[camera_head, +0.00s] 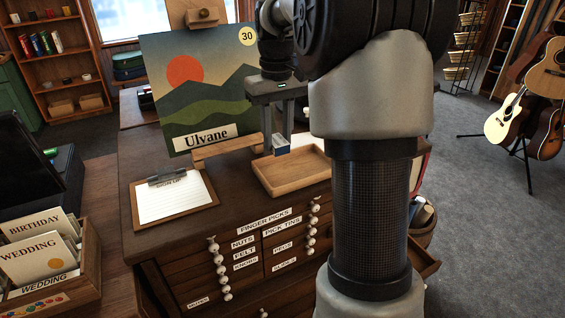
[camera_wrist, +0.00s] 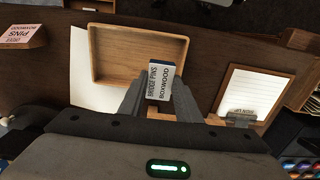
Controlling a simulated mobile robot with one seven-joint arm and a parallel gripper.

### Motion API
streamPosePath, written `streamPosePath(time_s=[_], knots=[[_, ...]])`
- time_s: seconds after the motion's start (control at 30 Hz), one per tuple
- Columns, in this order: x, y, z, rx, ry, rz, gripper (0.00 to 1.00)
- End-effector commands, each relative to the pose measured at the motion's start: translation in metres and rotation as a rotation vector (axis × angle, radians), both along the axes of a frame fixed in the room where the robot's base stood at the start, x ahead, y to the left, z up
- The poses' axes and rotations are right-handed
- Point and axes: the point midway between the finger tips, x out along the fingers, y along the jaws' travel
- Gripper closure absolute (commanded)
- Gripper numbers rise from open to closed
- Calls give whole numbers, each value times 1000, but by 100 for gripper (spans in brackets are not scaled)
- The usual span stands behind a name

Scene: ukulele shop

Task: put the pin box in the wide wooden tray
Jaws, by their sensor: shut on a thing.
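The pin box (camera_wrist: 161,80) is a small box with a white face, a dark blue end and the words "BRIDGE PINS BOXWOOD". It also shows small in the head view (camera_head: 281,145), above the left part of the tray. My gripper (camera_head: 282,140) points down and is shut on the pin box. In the wrist view its two fingers (camera_wrist: 158,98) are on either side of the box. The wide wooden tray (camera_head: 268,184) lies on the counter top. It looks empty; the wrist view shows its bare floor (camera_wrist: 115,55). The box overlaps the tray's edge in the wrist view.
A clipboard (camera_head: 172,198) lies left of the tray. A picture board marked "Ulvane" (camera_head: 200,90) stands on an easel behind. Another box marked "PINS" (camera_wrist: 24,36) sits at the wrist view's left. A card crate (camera_head: 88,270) is at the head view's lower left.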

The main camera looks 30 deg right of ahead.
Motion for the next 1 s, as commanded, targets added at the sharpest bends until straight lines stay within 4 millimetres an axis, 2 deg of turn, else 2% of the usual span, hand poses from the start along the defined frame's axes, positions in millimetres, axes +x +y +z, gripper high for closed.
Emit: streamPosePath(time_s=[0.03,0.13,0.37,0.57,0.93,0.97,1.0], knots=[[-1,0,-13,2,5,0,91],[-1,0,-30,2,4,0,91],[-1,0,-49,1,3,-1,91],[-1,0,-77,1,4,-1,91],[0,0,-83,0,1,0,91],[0,0,-83,0,1,-1,68],[0,0,-82,0,1,0,61]])
